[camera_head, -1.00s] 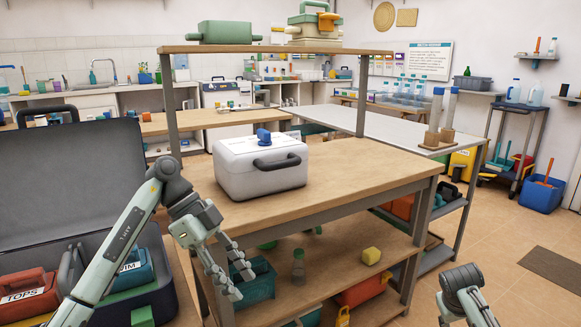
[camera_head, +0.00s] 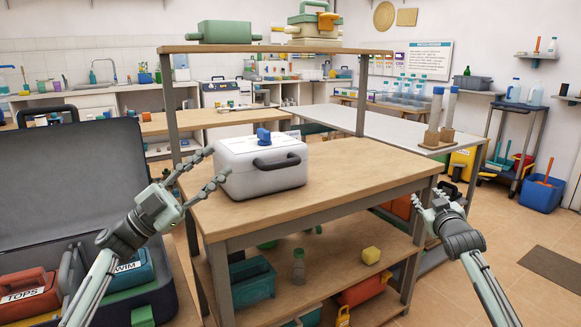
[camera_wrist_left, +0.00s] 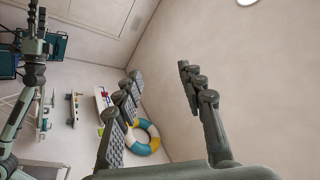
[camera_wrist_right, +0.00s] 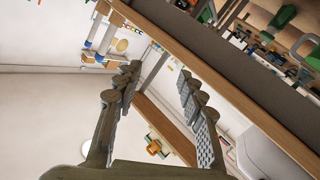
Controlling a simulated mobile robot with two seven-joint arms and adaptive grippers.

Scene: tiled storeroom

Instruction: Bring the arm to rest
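My left gripper (camera_head: 218,168) is open and empty in the head view, over the gap between the open suitcase and the wooden workbench. My right gripper (camera_head: 428,205) is raised beside the right end of the workbench. In the right wrist view (camera_wrist_right: 160,85) its fingers are spread with nothing between them. Part of my right arm (camera_wrist_left: 30,80) shows at the left of the left wrist view.
The workbench (camera_head: 350,183) bears a white case (camera_head: 262,175) with a blue handle piece, close to my left fingers. An open grey suitcase (camera_head: 75,185) holding labelled packs stands at left. A shelf (camera_head: 270,48) spans above the bench.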

